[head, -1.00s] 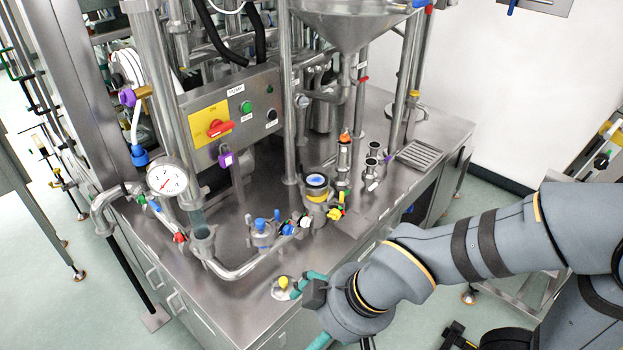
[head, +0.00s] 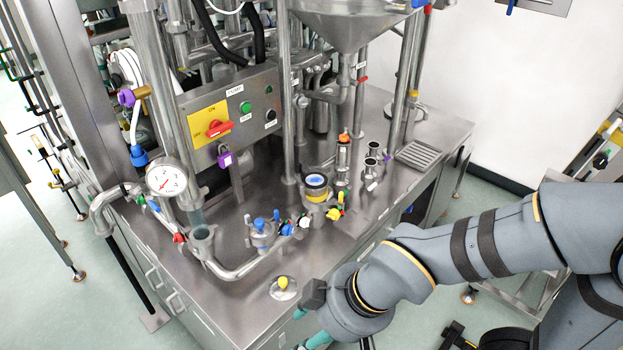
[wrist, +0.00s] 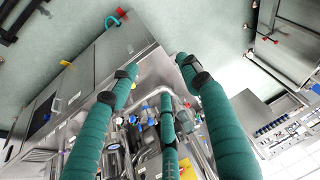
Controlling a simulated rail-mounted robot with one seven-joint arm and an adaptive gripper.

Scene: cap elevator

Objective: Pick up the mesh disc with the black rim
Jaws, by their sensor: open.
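A round piece with a black rim and a pale blue and white face (head: 316,181) sits on top of a short metal cylinder with a yellow band, at the middle of the steel counter. It looks like the mesh disc, but the mesh is too small to make out. My gripper (head: 306,328) is at the counter's front edge, below and apart from the disc, with its teal fingers partly hidden by my wrist. In the wrist view, the three teal fingers of my gripper (wrist: 155,80) are spread and empty. I cannot make out the disc in the wrist view.
A round metal lid with a yellow knob (head: 284,287) lies beside my fingers. A small vessel with blue knobs (head: 262,232) and coloured valve fittings stand near the disc. A pressure gauge (head: 166,178) and pipes are at left. Bare counter (head: 345,232) lies right of the disc.

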